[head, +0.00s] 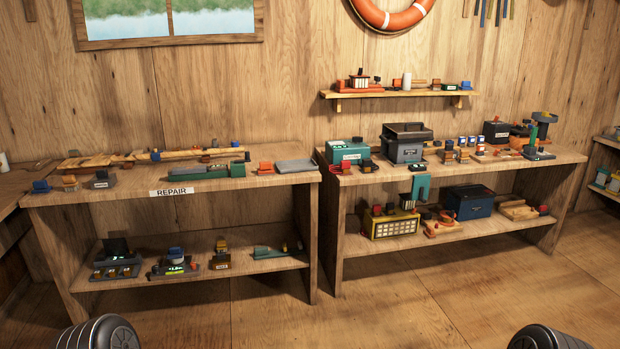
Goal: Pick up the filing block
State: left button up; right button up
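I cannot tell for certain which thing is the filing block; the small labels are too blurred to read. On the left bench (130,204), marked REPAIR, a small dark grey block (101,180) with a white label stands near the front left. Beside it is a small block with an orange-brown top (70,182). On the bench's lower shelf, a dark block with a tan top and a white label (221,262) stands right of the middle. Neither gripper is in view; only dark rounded parts, probably of my arms, show at the bottom corners.
The right bench (345,180) holds a teal box (347,152), a dark grey tackle box (406,144) and many small items. Its lower shelf holds a yellow crate (391,225) and a dark blue box (468,203). The wooden floor (400,305) in front is clear.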

aim_at(266, 168)
jog(key=i, duration=3.3)
